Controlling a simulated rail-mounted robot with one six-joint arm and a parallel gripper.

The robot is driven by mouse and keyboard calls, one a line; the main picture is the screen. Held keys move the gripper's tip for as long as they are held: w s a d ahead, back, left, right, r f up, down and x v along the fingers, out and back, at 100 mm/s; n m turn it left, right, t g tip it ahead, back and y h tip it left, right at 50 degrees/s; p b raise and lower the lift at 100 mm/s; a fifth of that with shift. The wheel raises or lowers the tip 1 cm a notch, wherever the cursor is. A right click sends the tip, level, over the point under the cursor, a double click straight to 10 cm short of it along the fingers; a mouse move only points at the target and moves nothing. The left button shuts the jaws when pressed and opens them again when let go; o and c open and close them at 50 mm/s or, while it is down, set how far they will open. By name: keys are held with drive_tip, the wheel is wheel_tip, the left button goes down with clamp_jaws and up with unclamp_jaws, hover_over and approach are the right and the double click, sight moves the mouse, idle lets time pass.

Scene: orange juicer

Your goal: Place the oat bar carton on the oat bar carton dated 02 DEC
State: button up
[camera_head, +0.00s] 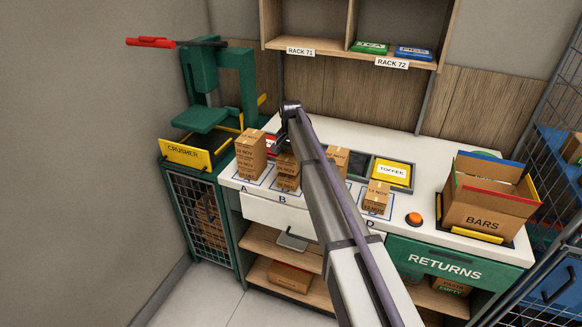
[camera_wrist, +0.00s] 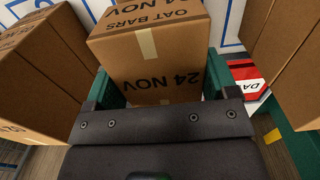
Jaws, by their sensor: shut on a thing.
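My gripper (camera_wrist: 160,86) is shut on an oat bar carton (camera_wrist: 150,52) marked 24 NOV, its green fingers on either side. In the head view the wrist bends down over spot B, where brown cartons (camera_head: 288,182) are stacked. I cannot tell whether the held carton touches the one below. A taller stack of cartons (camera_head: 250,158) stands on spot A, to the left. Another carton (camera_head: 342,155) is partly hidden behind my arm. More cartons (camera_head: 376,198) stand on spot D. The dates in the head view are too small to read surely.
A green crusher (camera_head: 205,115) stands at the left. An open BARS box (camera_head: 490,205) stands at the right, near an orange button (camera_head: 414,218). A yellow TOFFEE panel (camera_head: 391,172) lies behind D. Neighbouring cartons (camera_wrist: 38,70) flank my gripper closely.

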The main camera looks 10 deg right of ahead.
sight(291, 153)
wheel_tip(291, 153, down, 2)
drive_tip(key=shift+f+b, duration=0.25)
drive_tip(key=shift+b, duration=0.15)
drive_tip(key=shift+r+p, duration=0.3)
drive_tip(key=shift+c, duration=0.4)
drive_tip(key=shift+f, duration=0.25)
drive_tip(key=o, duration=1)
drive_tip(key=shift+r, duration=0.1)
drive_tip(key=shift+r, duration=0.1)
wheel_tip(291, 153, up, 12)
drive_tip(key=p, duration=1.2)
drive_tip(key=shift+r, duration=0.25)
drive_tip(key=s+n, duration=0.6)
drive_tip(key=s, duration=3.4)
wheel_tip(291, 153, down, 8)
drive_tip(key=b, duration=0.7)
drive_tip(key=shift+f+b, duration=0.1)
drive_tip(key=shift+b, duration=0.3)
